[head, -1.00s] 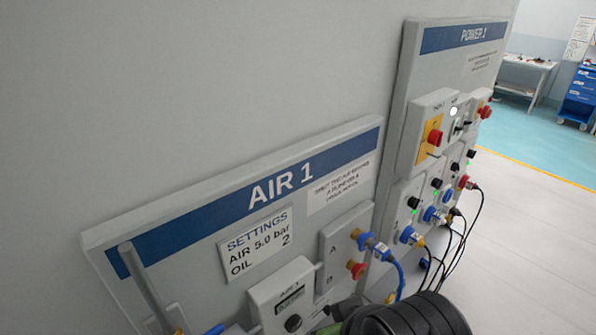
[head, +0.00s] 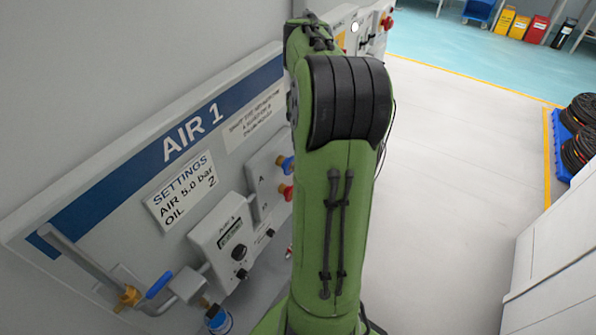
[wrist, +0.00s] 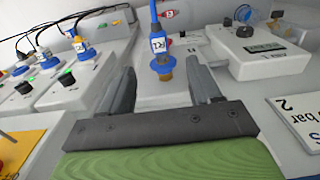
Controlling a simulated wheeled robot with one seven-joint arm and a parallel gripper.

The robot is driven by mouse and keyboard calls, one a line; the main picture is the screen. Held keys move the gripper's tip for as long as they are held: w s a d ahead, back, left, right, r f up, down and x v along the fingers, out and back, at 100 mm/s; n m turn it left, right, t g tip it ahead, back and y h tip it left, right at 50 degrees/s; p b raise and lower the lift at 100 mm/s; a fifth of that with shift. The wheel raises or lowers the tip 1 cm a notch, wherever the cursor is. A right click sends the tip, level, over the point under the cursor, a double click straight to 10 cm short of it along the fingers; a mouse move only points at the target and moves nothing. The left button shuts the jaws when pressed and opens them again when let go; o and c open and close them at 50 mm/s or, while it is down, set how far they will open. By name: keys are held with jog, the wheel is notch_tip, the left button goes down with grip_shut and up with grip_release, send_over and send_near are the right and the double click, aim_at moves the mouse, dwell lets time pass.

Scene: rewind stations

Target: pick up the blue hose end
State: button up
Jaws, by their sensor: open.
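The blue hose end (wrist: 158,43) has a white label and sits at a brass-coloured port on the AIR 1 panel in the wrist view. Its hose runs up out of that view. My gripper (wrist: 162,67) is open, with one finger on each side of the hose end and a gap visible on both sides. In the head view a bit of blue at port A (head: 285,163) shows beside my green arm. The arm hides the rest of the hose and my gripper there.
A red fitting (head: 286,191) is beside the blue one on the AIR 1 panel (head: 135,160). The gauge box (wrist: 262,48) stands out from the panel close to one finger. Plugged cables (wrist: 80,43) are on the POWER panel side. Open floor (head: 450,170) lies to the right.

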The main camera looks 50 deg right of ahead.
jog(key=f, duration=0.7)
jog(key=shift+d+f+b, duration=0.1)
jog(key=shift+d+b, duration=0.1)
jog(key=shift+b, duration=0.15)
jog(key=f, duration=0.5)
jog(key=shift+w, duration=0.2)
jog(key=shift+a, duration=0.1)
jog(key=c, duration=1.1)
